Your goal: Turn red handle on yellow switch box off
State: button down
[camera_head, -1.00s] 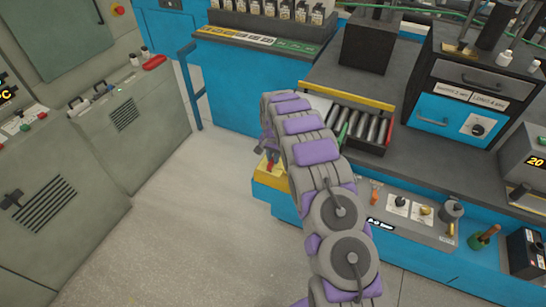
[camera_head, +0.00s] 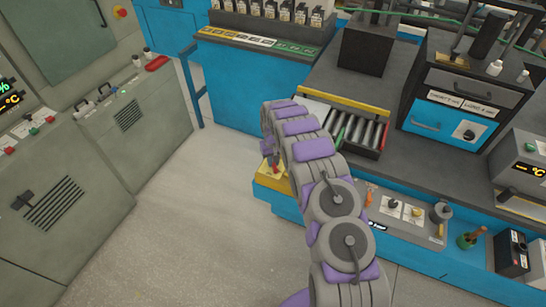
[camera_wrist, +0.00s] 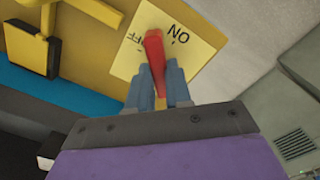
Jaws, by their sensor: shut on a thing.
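The yellow switch box (camera_head: 268,183) sits at the left front end of the blue bench in the head view. Its red handle (camera_wrist: 153,52) shows in the wrist view in front of a pale yellow label (camera_wrist: 195,48) marked ON and OFF. The handle's visible end lies between the two words, with ON to its right and OFF to its left, partly hidden. My gripper (camera_wrist: 158,88) is shut on the red handle, with one blue-grey finger on each side. In the head view, my gripper (camera_head: 270,150) is small and partly hidden by my arm.
A yellow frame with a dark block (camera_wrist: 33,52) stands left of the label in the wrist view. In the head view, a tray of cylinders (camera_head: 365,133) lies on the bench behind my arm. Grey cabinets (camera_head: 60,190) stand at the left, with open floor between.

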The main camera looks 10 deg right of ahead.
jog(key=n+p, duration=0.2)
jog(key=n, duration=0.2)
jog(key=shift+w+r+n+p, duration=0.1)
jog(key=shift+r+n+p, duration=0.05)
jog(key=shift+n+p, duration=0.15)
jog(key=n+p, duration=0.2)
jog(key=n, duration=0.2)
jog(key=shift+n, duration=0.4)
jog(key=c, duration=1)
grip_release()
jog(key=shift+c, duration=0.2)
notch_tip(320, 180, up, 17)
jog(key=p, duration=0.1)
